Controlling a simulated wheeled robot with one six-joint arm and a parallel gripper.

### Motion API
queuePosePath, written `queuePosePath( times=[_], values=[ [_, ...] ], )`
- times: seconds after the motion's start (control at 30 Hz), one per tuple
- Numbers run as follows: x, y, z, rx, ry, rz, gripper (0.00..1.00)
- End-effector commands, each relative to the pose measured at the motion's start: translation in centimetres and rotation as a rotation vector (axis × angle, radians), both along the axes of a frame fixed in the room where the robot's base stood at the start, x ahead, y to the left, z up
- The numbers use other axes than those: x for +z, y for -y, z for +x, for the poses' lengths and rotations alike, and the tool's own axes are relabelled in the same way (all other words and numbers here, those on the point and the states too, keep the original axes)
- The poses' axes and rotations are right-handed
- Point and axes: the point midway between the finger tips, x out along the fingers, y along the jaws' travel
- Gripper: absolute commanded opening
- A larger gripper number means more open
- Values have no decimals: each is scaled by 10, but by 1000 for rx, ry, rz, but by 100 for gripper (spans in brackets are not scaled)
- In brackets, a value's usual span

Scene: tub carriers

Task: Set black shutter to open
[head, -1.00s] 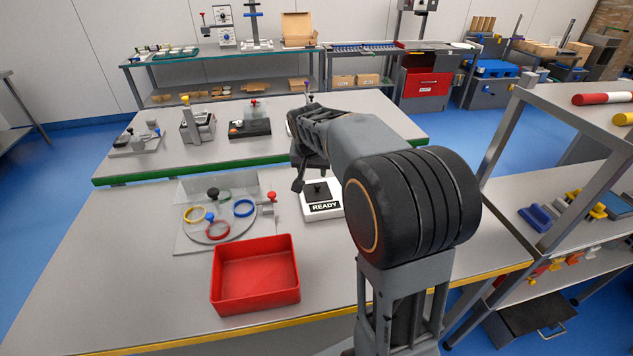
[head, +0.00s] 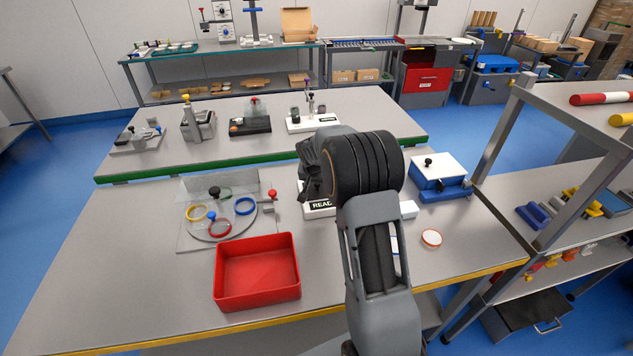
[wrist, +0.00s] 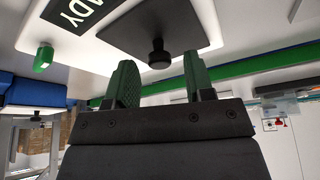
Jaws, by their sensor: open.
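A white box with a READY label (head: 321,204) stands on the near table, and my arm hides most of it in the head view. In the wrist view, which looks upside down, its white face (wrist: 110,52) carries a dark plate that looks like the black shutter (wrist: 185,22). A black knob (wrist: 159,54) stands out from this plate. My gripper (wrist: 160,80) is open and empty, with its green fingers apart and the knob showing in the gap between them. I cannot tell whether they touch it. Which way the shutter is set is unclear.
A red tray (head: 257,299) and a round fixture with coloured rings (head: 220,219) are left of the box. A blue device with a white top (head: 440,168) and a small round dish (head: 431,238) are to the right. A green button (wrist: 44,57) sits beside the label.

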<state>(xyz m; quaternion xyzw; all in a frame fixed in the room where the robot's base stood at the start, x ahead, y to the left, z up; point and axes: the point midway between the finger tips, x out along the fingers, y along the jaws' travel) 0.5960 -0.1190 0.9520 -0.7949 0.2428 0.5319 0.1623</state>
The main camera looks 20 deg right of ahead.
Motion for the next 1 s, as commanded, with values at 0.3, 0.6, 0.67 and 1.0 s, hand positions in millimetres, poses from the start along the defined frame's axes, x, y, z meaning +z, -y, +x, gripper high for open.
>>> queuePosePath(
  times=[0.3, 0.6, 0.67, 1.0],
  values=[
    [-11, 3, 4, 0, 1, 0, 48],
    [-11, 3, 4, 0, 1, 0, 39],
    [-11, 3, 4, 0, 1, 0, 33],
    [-11, 3, 4, 0, 1, 0, 1]
  ],
)
